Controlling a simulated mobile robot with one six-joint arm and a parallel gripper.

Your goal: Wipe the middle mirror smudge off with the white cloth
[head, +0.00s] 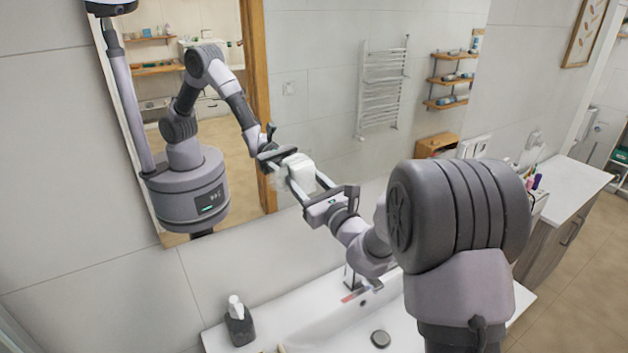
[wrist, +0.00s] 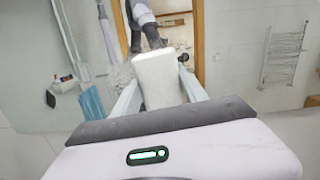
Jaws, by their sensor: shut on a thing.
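My gripper (head: 306,184) is shut on the white cloth (head: 299,170), a thick pale block between its two fingers. The cloth also shows in the wrist view (wrist: 160,80), sticking out past the fingertips toward the mirror (head: 330,130). The cloth is at or very near the glass in the mirror's lower part; I cannot tell whether it touches. A faint whitish smudge (head: 279,179) shows just left of the cloth, partly hidden by it. A speckled pale patch (wrist: 121,73) lies left of the cloth in the wrist view. Other smudges are not clear.
Below the mirror is a white sink top (head: 310,325) with a faucet (head: 352,280). A dark dispenser (head: 240,327) with a white top stands at its left end. At the right is a white-topped cabinet (head: 580,185). The mirror reflects my arm, shelves and a towel rack.

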